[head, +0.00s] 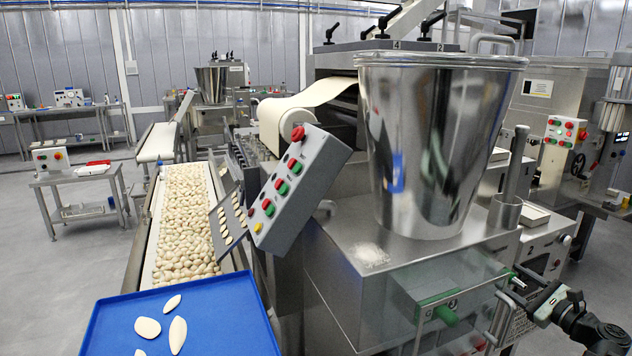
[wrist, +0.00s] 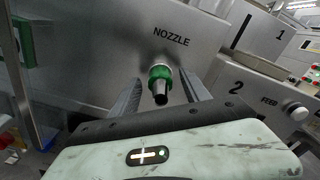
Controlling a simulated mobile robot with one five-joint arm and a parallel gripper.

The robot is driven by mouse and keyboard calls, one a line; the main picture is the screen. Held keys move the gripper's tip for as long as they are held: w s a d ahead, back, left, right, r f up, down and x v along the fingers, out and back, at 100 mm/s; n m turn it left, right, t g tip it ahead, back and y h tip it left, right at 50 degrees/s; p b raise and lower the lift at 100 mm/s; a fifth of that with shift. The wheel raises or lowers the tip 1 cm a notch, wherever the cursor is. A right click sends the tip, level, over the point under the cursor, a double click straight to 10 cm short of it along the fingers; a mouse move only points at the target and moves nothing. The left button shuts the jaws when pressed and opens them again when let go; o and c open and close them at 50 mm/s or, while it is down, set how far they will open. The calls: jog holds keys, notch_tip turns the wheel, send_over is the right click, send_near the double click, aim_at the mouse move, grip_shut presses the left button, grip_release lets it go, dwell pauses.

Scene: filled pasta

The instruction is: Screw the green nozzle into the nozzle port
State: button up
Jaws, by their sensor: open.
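The green nozzle (wrist: 160,76) has a green collar and a dark tapered tip that points towards the camera in the wrist view. It sits at the nozzle port (wrist: 159,61), a small metal fitting under the word NOZZLE on a steel wall. How far it is threaded in cannot be seen. My gripper (wrist: 160,79) is open, with one finger to each side of the nozzle and visible gaps between. In the head view my gripper (head: 522,288) is at the lower right, beside the machine's front; the nozzle is hard to make out there.
A steel hopper (head: 440,140) stands on the machine above my gripper. A clear guard with a green handle (head: 438,306) is left of it. A knob marked FEED (wrist: 298,111) is to the right in the wrist view. A blue tray (head: 230,325) with pasta pieces lies at lower left.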

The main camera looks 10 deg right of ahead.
jog(key=n, duration=0.5)
jog(key=shift+n, duration=0.3)
jog(key=n, duration=0.6)
grip_shut()
jog(key=m, duration=0.5)
jog(key=shift+m, duration=0.3)
jog(key=m, duration=0.3)
jog(key=shift+m, duration=1.3)
